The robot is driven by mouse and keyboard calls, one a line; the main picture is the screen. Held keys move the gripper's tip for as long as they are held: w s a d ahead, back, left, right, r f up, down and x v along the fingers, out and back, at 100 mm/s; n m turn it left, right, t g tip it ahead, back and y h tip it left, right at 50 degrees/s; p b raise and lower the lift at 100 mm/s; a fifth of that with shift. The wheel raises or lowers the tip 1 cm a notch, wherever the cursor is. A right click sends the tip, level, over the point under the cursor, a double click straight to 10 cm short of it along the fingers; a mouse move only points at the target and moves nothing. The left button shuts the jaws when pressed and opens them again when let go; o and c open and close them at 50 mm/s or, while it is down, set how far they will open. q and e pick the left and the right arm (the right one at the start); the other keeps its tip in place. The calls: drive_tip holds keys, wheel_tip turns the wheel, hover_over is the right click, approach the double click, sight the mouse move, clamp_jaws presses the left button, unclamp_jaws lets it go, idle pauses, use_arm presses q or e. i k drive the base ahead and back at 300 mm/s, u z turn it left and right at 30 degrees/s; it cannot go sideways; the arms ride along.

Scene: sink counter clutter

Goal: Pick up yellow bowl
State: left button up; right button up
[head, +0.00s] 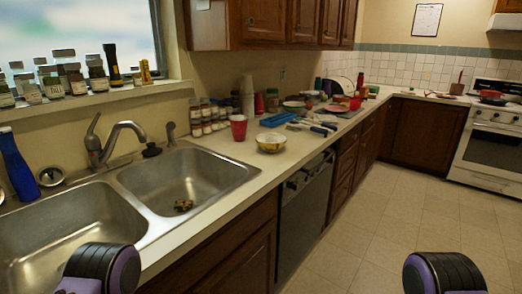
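A yellow bowl (271,143) stands upright on the counter (236,167), to the right of the double sink and near the counter's front edge. It is pale inside and nothing hides it. Rounded black and purple parts of my arms show at the bottom edge, one at the lower left and one at the lower right, both far from the bowl. Neither gripper's fingers are in the frame.
A red cup (238,127) stands just behind the bowl to the left, near several spice jars (204,117). A blue tray (277,119) and utensils lie behind and to the right. The sink (185,182) and faucet (112,140) are at left. Open floor (370,225) lies right.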

sight(271, 144)
drive_tip(key=z, duration=1.45)
drive_tip(key=i, duration=2.65)
drive_tip(key=u, duration=1.6)
